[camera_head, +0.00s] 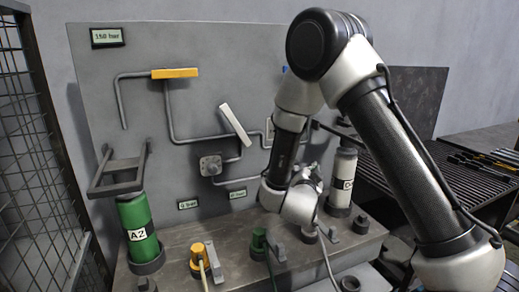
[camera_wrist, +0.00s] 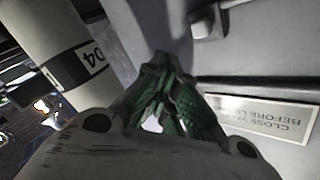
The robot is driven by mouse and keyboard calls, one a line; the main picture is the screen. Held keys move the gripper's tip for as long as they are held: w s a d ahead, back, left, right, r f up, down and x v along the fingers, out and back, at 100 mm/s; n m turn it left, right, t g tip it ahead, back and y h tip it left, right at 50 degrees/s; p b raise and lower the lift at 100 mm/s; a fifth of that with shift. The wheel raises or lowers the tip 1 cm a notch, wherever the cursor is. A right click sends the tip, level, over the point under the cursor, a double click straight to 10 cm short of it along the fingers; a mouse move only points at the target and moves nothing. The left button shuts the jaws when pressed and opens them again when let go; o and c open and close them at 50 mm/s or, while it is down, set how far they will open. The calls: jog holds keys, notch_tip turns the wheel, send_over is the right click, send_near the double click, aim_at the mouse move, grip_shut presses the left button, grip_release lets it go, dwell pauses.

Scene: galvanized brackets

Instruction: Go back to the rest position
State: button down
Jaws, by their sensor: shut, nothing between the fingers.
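My gripper (camera_wrist: 158,68) shows in the wrist view with its green-padded fingers drawn together at the tips and nothing held between them. In the head view, my arm comes in from the right and bends down toward the panel. My wrist is low there, just left of the white cylinder (camera_head: 344,172), and it hides the fingers. In the wrist view, a white cylinder with a black band marked 04 (camera_wrist: 58,45) stands left of the fingers. I cannot tell whether the fingers touch anything.
The grey panel (camera_head: 90,75) carries pipes, a yellow handle (camera_head: 175,73) and a white lever (camera_head: 235,124). A green cylinder (camera_head: 136,217) stands left under a bracket. Yellow (camera_head: 197,253) and green (camera_head: 259,238) fittings stand on the bench. The wrist view shows an upside-down sign (camera_wrist: 265,117).

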jog(key=s+d+r+n+g+y, duration=0.1)
jog(key=s+r+n+g+y, duration=0.25)
jog(key=r, duration=0.25)
jog(key=s+d+r+n+g+y, duration=0.1)
jog(key=s+r+n+g+y, duration=0.15)
jog(key=r+y, duration=0.25)
jog(key=s+d+r+n+g, duration=0.1)
jog(key=s+d, duration=0.3)
jog(key=s, duration=0.5)
jog(key=s+d+r+n+g+h, duration=0.1)
jog(key=s+d+n+g, duration=0.2)
jog(key=s, duration=0.7)
jog(key=s+d+r+n+g+h, duration=0.1)
jog(key=s+d, duration=0.3)
jog(key=s, duration=0.6)
jog(key=shift+d+r+n+g, duration=0.3)
jog(key=shift+n+g, duration=0.2)
jog(key=shift+n, duration=0.2)
